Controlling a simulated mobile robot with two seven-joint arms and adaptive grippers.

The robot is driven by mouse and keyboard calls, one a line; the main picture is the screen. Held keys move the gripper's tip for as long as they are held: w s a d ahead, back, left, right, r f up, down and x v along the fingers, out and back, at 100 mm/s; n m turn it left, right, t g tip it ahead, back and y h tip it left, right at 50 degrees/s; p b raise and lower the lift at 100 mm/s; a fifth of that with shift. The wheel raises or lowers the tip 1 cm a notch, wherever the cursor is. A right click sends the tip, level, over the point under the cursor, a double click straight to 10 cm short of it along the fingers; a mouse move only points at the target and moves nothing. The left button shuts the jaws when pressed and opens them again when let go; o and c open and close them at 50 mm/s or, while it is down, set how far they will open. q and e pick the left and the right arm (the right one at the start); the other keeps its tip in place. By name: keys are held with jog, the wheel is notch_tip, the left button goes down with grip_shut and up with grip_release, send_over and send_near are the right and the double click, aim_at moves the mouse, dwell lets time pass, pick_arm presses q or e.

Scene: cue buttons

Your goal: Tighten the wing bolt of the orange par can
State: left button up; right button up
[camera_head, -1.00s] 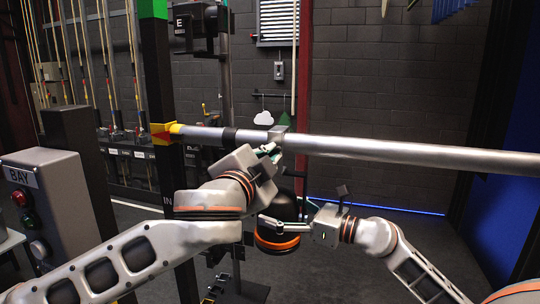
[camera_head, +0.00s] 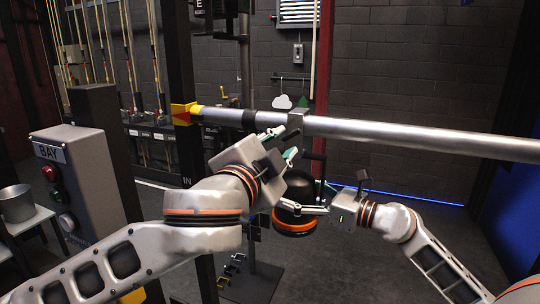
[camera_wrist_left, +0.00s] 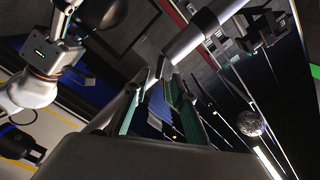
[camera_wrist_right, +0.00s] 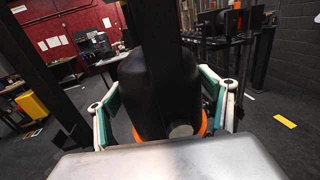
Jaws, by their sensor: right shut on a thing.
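The orange par can (camera_head: 296,230) has a black body with an orange ring and hangs below the silver pipe (camera_head: 400,135). A dark clamp (camera_head: 296,122) sits on the pipe above it. My right gripper (camera_head: 304,198) is shut on the can body; the right wrist view shows its fingers on both sides of the black can (camera_wrist_right: 160,90). My left gripper (camera_head: 281,144) is just left of and below the clamp, with its teal fingers apart. I cannot clearly make out the wing bolt; the left fingers and clamp crowd that spot in the left wrist view.
A grey BAY button box (camera_head: 75,185) stands at the left, beside a table with a metal pot (camera_head: 17,203). A black post (camera_head: 178,90) with a yellow-red pipe end (camera_head: 183,113) stands behind the left arm. Floor at the right is open.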

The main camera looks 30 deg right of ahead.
pick_arm(q)
jog(key=v, duration=0.6)
jog(key=shift+s+a, duration=0.15)
jog(key=shift+a, duration=0.05)
pick_arm(e)
jog(key=o, duration=2.2)
jog(key=shift+c, duration=0.2)
